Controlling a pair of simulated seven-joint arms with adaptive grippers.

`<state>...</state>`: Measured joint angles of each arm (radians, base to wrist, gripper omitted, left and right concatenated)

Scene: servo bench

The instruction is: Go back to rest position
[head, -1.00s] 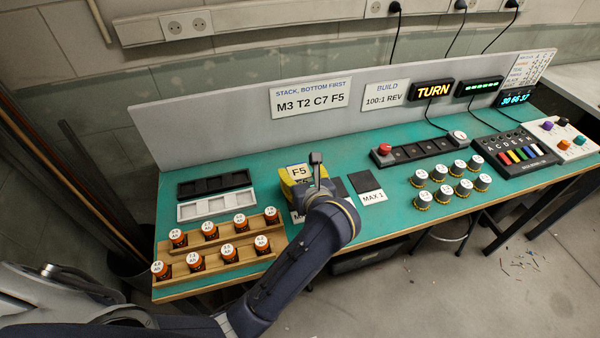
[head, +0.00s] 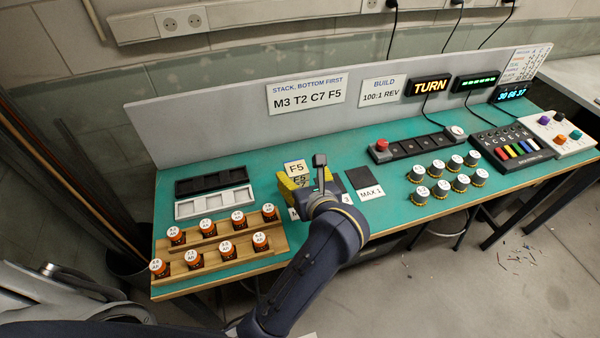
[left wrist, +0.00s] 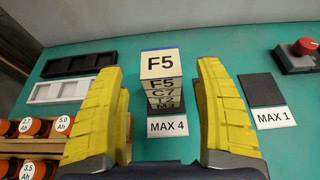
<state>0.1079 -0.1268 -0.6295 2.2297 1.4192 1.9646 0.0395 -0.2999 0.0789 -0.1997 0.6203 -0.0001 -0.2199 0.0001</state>
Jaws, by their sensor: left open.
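A stack of blocks (head: 295,168) stands upright on the teal bench. In the left wrist view the stack (left wrist: 160,65) has F5 on its top face, then side labels F5, C7, T2 and M3 downward, the lowest partly cut off from clear view. A MAX 4 card (left wrist: 167,127) lies in front of it. My left gripper (head: 305,189) is open on the near side of the stack. Its yellow fingers appear to either side of the stack in the wrist view, with visible gaps and nothing held. My right gripper is in neither view.
A wooden rack (head: 230,257) of orange-sided batteries and two trays, black (head: 212,180) and white (head: 214,203), lie to the left. A MAX 1 card (head: 371,192), several round pieces (head: 447,178) and a red-button strip (head: 415,146) lie to the right. A panel (head: 230,115) stands behind.

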